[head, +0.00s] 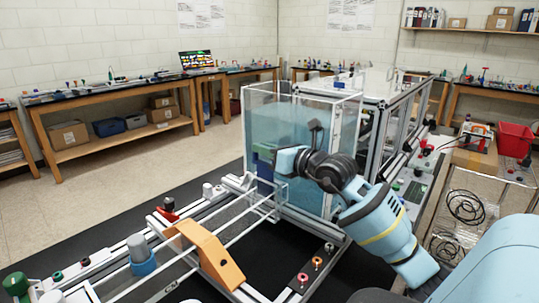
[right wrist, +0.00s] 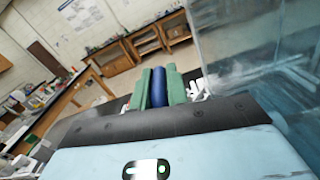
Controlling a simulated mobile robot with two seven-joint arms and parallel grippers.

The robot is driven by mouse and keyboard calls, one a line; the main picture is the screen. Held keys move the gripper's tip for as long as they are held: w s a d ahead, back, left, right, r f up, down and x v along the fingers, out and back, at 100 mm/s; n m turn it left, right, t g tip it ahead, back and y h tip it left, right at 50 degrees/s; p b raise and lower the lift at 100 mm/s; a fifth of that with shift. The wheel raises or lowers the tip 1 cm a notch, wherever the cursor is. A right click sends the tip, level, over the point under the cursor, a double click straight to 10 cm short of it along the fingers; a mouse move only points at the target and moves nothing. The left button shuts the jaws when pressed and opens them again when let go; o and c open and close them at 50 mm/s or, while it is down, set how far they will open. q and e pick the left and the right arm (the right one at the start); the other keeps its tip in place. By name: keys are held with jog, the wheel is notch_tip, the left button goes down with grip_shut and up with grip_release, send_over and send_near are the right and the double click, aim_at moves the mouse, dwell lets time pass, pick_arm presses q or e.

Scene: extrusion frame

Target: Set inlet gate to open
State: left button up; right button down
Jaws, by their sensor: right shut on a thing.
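A clear tank (head: 300,112) of bluish water stands mid-scene, at the end of a clear-walled channel. A dark blue part (head: 265,160), possibly the inlet gate's handle, shows at the tank's near left side. My right gripper (right wrist: 157,90) is shut on a blue rounded handle (right wrist: 157,84), which sits between its green fingers in the right wrist view. In the head view my right arm reaches across the tank front and its fingers are largely hidden. The gate's plate and its position cannot be made out. My left gripper is not in view.
A bench with a red bin (head: 514,138) stands at right. Open floor (head: 125,175) lies at left.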

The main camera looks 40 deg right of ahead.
jog(key=shift+r, duration=0.95)
jog(key=shift+f, duration=0.25)
jog(key=c, duration=1.4)
grip_release()
jog(key=shift+a, duration=0.1)
jog(key=shift+c, duration=0.2)
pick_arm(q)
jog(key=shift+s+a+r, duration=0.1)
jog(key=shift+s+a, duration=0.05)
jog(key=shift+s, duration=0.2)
pick_arm(e)
jog(key=shift+o, duration=0.2)
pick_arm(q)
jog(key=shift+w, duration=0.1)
pick_arm(e)
jog(key=shift+s+f, duration=0.1)
